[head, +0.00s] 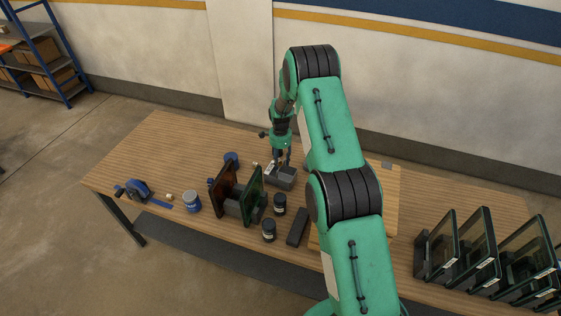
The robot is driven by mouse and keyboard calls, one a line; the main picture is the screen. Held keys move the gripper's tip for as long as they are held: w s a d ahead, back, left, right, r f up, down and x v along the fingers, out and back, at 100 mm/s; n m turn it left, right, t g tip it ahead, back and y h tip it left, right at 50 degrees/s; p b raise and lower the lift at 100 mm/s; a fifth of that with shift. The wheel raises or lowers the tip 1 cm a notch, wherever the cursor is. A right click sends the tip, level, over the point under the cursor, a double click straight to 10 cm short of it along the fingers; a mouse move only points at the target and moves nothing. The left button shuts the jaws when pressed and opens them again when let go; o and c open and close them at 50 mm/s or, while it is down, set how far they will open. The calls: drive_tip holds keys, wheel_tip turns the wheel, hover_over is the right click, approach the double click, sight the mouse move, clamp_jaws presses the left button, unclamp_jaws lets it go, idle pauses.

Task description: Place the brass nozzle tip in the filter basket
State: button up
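My gripper (282,160) points down at the middle of the table, just above a small grey open-looking box (284,180). The box may be the filter basket, but it is too small to be sure. A tiny yellowish spot shows by the fingertips. I cannot tell whether it is the brass nozzle tip, or whether the fingers are open or shut. A small pale tan piece (169,196) lies on the left part of the table; I cannot tell what it is.
Left of the gripper, reddish (221,187) and green (253,196) upright panels stand close by. Dark jars (268,230), a dark block (297,227), a blue-grey can (192,202) and a blue tape dispenser (138,190) are around. Framed glass panels (477,248) fill the right end.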

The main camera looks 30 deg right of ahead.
drive_tip(key=shift+r, duration=0.1)
wheel_tip(320, 180, up, 12)
drive_tip(key=b, duration=0.1)
idle(0.9)
idle(0.5)
wheel_tip(320, 180, up, 16)
drive_tip(key=n+t+b, duration=0.2)
drive_tip(key=n+b, duration=0.2)
hover_over(280, 160)
drive_tip(key=s+a, duration=0.6)
drive_tip(key=s, duration=0.1)
drive_tip(key=s+a+r+n+t+b, duration=0.1)
drive_tip(key=s+a+r+n+b, duration=0.5)
drive_tip(key=s+r, duration=0.55)
drive_tip(key=s+a+n+t+b, duration=0.1)
drive_tip(key=s+a+n+b, duration=0.3)
drive_tip(key=s, duration=1.2)
drive_tip(key=s+a+f+n+t+b, duration=0.1)
drive_tip(key=s+a+f+n, duration=0.1)
drive_tip(key=s, duration=0.6)
drive_tip(key=s+a+f+n, duration=0.2)
drive_tip(key=s, duration=0.6)
drive_tip(key=shift+s+a+f+t+b, duration=0.15)
drive_tip(key=shift+s+a+t+b, duration=0.1)
drive_tip(key=shift+t+b, duration=0.15)
